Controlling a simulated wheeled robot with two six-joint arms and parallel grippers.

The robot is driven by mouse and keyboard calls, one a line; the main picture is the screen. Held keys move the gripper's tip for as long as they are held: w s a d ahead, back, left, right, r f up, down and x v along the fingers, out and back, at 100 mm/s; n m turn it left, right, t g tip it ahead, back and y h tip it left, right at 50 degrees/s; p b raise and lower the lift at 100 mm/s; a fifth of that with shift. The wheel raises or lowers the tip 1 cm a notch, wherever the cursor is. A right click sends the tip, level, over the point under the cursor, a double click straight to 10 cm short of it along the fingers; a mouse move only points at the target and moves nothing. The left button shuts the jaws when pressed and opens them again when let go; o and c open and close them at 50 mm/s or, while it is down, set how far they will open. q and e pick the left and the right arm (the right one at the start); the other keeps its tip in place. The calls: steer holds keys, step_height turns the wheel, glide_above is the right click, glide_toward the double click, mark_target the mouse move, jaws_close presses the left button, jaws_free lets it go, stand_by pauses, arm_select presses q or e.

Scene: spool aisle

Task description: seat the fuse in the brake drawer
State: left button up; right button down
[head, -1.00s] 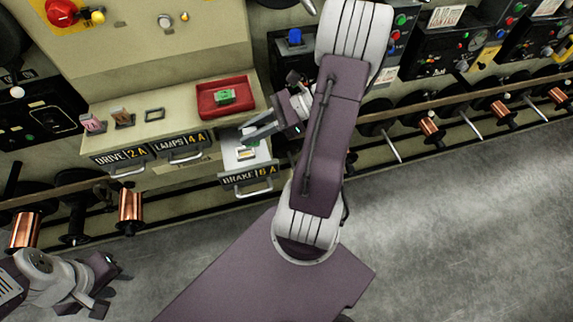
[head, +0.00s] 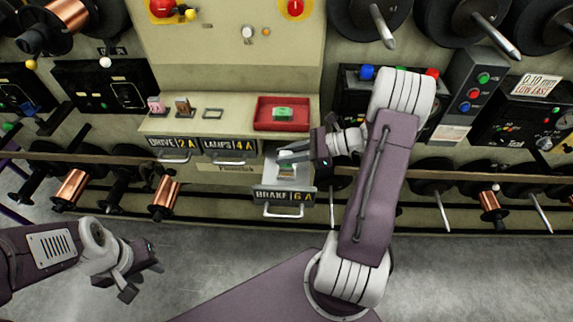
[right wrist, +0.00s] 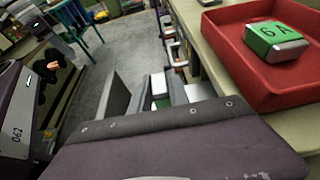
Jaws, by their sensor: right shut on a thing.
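The brake drawer (head: 284,195), labelled BRAKE 6 A, is pulled out below the counter. My right gripper (head: 287,154) is over its back part, partly hiding its inside. In the right wrist view a small white block with a green face (right wrist: 160,92), like a fuse, shows between the fingers. My right gripper is shut on it; whether it touches the drawer I cannot tell. A white fuse with a green 6A label (right wrist: 276,38) lies in the red tray (head: 263,121). My left gripper (head: 145,280) is open and empty at lower left, away from the drawers.
The drive drawer (head: 175,146) and lamps drawer (head: 230,147) are closed. A pink fuse (head: 157,105), a brown fuse (head: 183,106) and a small dark frame (head: 212,114) are on the counter. Rails with copper spools run on both sides. The floor in front is clear.

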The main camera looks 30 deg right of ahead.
mark_target(287, 165)
step_height(287, 165, down, 4)
steer(key=shift+b, duration=0.5)
steer(key=shift+f, duration=0.15)
steer(key=c, duration=1.3)
jaws_free()
steer(key=shift+o, duration=0.2)
